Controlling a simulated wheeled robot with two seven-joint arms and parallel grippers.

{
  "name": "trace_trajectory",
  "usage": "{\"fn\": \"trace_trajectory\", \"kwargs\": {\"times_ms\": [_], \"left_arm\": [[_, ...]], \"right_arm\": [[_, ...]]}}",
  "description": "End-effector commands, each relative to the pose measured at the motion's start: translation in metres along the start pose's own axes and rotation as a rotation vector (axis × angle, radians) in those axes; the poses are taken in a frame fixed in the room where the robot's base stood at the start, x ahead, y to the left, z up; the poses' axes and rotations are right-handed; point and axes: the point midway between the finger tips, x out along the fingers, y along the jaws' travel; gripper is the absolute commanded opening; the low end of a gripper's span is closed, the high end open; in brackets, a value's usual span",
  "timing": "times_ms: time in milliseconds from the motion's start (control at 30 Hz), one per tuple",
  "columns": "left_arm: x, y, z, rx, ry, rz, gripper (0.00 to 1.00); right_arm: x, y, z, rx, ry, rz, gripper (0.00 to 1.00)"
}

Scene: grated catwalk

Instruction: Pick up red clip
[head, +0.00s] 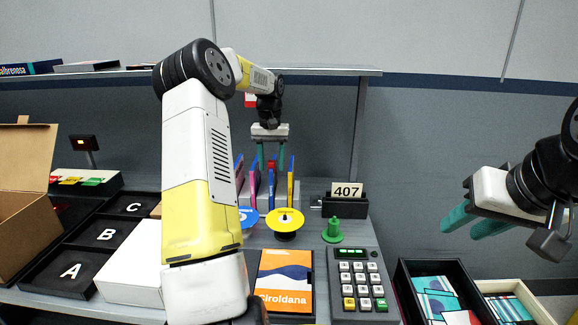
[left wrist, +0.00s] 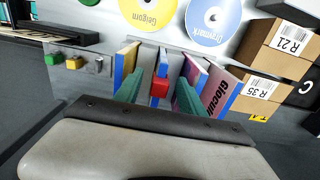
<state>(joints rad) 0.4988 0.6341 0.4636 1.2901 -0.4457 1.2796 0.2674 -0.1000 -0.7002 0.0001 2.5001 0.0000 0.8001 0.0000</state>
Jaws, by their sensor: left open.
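The red clip (head: 272,163) is a small block on the top edge of a thin blue upright item in a rack. In the left wrist view the red clip (left wrist: 158,88) lies between my left fingers, with space on both sides. My left gripper (head: 270,156) is open, pointing down over the rack; its teal fingers also show in the left wrist view (left wrist: 158,95). Whether the fingertips are level with the clip is hard to tell. My right gripper (head: 474,222) hangs empty at the far right, its teal fingers apart.
Upright books, one yellow (head: 290,182) and one pink (head: 252,186), stand close beside the fingers. In front are a yellow disc (head: 285,220), a green knob (head: 333,232) and a keypad (head: 358,282). A 407 sign (head: 346,190) stands right of the rack. A shelf runs behind.

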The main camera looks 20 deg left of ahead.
Motion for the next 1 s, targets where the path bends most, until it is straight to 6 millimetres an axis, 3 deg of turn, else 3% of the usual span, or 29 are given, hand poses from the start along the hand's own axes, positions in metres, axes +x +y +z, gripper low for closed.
{"fn": "trace_trajectory", "kwargs": {"times_ms": [233, 467, 833, 1000], "left_arm": [[0.001, 0.0, 0.0, 0.0, 0.001, 0.0, 0.45], [0.001, 0.0, 0.0, 0.0, 0.001, 0.0, 0.0], [-0.001, 0.0, 0.0, 0.0, 0.002, -0.001, 0.0], [-0.011, 0.0, -0.001, -0.001, 0.003, -0.002, 0.0]], "right_arm": [[0.0, 0.0, 0.0, 0.0, 0.0, 0.0, 0.36], [0.0, 0.0, 0.0, 0.0, 0.0, 0.0, 0.36], [0.0, 0.0, 0.0, 0.0, 0.0, 0.0, 0.36], [0.0, 0.0, 0.0, 0.0, 0.0, 0.0, 0.36]]}}
